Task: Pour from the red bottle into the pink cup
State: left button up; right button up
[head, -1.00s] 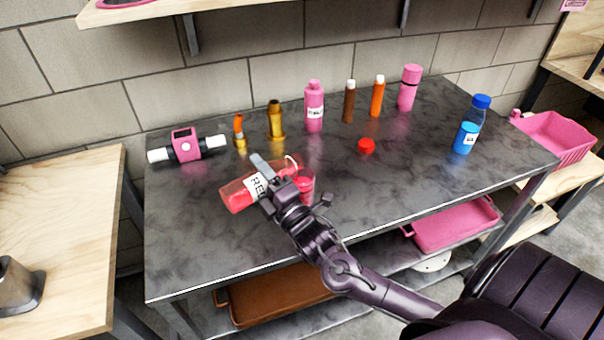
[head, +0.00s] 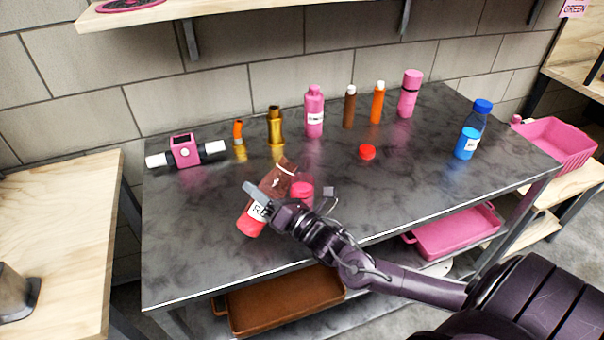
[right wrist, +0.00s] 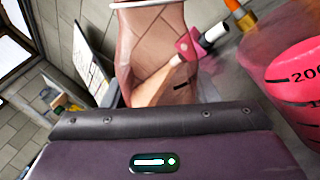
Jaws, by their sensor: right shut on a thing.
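The red bottle (head: 277,180) is clear, with red liquid in its lower part and a white label. My right gripper (head: 262,200) is shut on it and holds it tilted, its mouth up and to the right. The bottle's clear wall also fills the upper middle of the right wrist view (right wrist: 150,50). The pink cup (head: 302,193) stands on the table just right of the bottle, partly hidden behind my right gripper. It holds pink-red content, and its marked side shows in the right wrist view (right wrist: 300,95). My left gripper is not in view.
A red cap (head: 367,152) lies on the dark table (head: 210,235). Several bottles stand along the back, among them a pink bottle (head: 314,112). A pink device (head: 184,151) lies at the back left, and a blue-capped bottle (head: 470,135) stands right. The front left table is clear.

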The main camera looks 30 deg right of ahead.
aim_at(263, 182)
notch_tip(263, 182, up, 4)
jog(key=shift+f+n+p, duration=0.25)
jog(key=shift+n+p, duration=0.35)
jog(key=shift+p, duration=0.55)
jog(key=f+n, duration=0.1)
jog(key=n, duration=0.1)
jog(key=a+f+n+g+b, duration=0.1)
jog(key=shift+f+n+y, duration=0.3)
jog(key=shift+f+n, duration=0.1)
jog(key=shift+n+g+p, duration=0.4)
jog(key=shift+n+p, duration=0.1)
jog(key=shift+n, duration=0.6)
jog(key=shift+s+a+f+n+g, duration=0.15)
jog(key=shift+f+n+g, duration=0.15)
jog(key=shift+n, duration=0.6)
jog(key=shift+r+p, duration=0.4)
jog(key=shift+p, duration=0.15)
notch_tip(263, 182, up, 4)
jog(key=p, duration=0.3)
jog(key=shift+r, duration=0.1)
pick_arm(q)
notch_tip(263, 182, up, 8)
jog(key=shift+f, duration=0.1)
